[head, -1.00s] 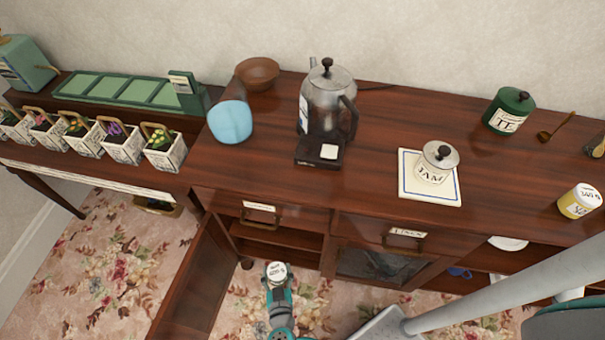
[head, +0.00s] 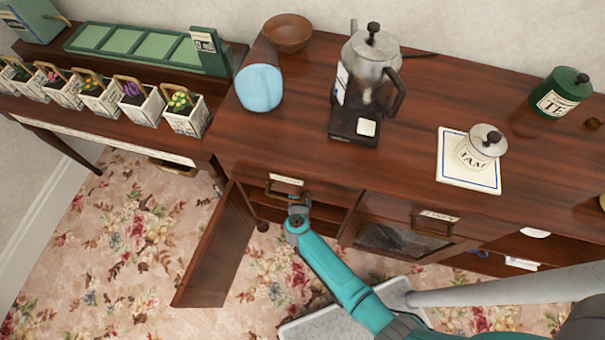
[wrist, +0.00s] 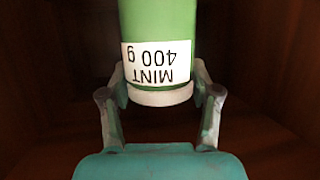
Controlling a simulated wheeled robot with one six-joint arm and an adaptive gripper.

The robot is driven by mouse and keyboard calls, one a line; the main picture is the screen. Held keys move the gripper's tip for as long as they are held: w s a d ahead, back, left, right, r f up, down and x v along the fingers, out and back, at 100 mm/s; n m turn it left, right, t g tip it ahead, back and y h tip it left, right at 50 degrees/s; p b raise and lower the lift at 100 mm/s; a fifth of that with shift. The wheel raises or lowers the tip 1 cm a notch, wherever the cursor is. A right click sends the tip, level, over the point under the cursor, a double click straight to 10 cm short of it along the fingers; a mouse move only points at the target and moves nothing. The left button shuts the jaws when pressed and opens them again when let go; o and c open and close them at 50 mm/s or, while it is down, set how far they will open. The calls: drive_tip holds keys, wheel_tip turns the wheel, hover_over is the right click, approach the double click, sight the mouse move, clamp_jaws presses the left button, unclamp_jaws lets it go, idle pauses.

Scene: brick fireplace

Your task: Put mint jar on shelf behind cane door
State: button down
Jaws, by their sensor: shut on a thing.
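The mint jar (wrist: 160,45), green with a white label reading "MINT 400 g", appears upside down in the wrist view. My gripper (wrist: 160,92) is shut on its white-rimmed end, one finger on each side. In the head view my gripper (head: 298,200) is at the front opening of the sideboard's left compartment, under a labelled drawer; the jar is mostly hidden there. An open wooden door (head: 217,245) swings out to the left of this compartment; I cannot make out cane on it. A shelf (head: 325,212) shows inside.
The sideboard top (head: 290,135) holds a coffee maker (head: 368,85), blue canister (head: 259,88), brown bowl (head: 287,33), jam jar (head: 480,150) and green tea jar (head: 560,95). Flower baskets stand left.

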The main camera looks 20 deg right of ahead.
drive_tip(key=shift+w+d, duration=0.25)
drive_tip(key=shift+w, duration=0.35)
drive_tip(key=shift+w+d+f, duration=0.15)
drive_tip(key=shift+w+f, duration=0.1)
drive_tip(key=shift+f, duration=0.45)
drive_tip(key=shift+w+d+f, duration=0.1)
drive_tip(key=shift+w+f, duration=0.15)
drive_tip(key=shift+f, duration=0.75)
drive_tip(key=shift+c, duration=1.2)
unclamp_jaws()
drive_tip(key=shift+f, duration=0.15)
drive_tip(key=v, duration=1.2)
